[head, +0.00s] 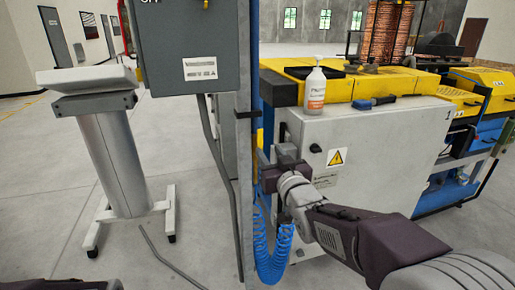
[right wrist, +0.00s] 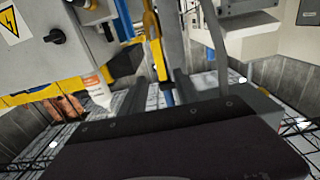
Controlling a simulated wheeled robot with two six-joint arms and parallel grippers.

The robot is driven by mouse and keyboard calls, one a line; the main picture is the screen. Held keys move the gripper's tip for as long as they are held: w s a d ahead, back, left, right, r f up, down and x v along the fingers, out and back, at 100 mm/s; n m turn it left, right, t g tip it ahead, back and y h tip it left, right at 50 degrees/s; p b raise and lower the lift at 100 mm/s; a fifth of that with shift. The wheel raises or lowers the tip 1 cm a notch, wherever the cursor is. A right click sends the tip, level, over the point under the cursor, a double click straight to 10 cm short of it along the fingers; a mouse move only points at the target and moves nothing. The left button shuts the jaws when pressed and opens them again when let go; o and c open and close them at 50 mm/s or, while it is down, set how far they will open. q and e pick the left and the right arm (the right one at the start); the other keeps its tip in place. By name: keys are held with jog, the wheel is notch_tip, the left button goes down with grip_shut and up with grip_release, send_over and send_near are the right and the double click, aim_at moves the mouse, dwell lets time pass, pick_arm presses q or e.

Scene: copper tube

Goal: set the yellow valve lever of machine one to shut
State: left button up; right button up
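A narrow yellow piece (head: 260,140), which may be the valve lever, shows beside the grey post, just above my right gripper (head: 264,166). It is too small and too covered to tell its setting. In the right wrist view, a yellow upright strip (right wrist: 155,45) with a blue part below it lies beyond and between the fingers of my right gripper (right wrist: 160,88). The two grey fingers stand apart, with nothing seen clamped between them. I cannot tell whether they touch the yellow part. My left gripper is out of view.
A grey post (head: 243,190) and a coiled blue hose (head: 272,262) are close to my right gripper. A grey pedestal (head: 120,160) stands left on open floor.

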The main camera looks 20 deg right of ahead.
aim_at(260, 140)
jog(key=w, duration=0.9)
jog(key=shift+w+a, duration=0.2)
grip_shut()
dwell(1.0)
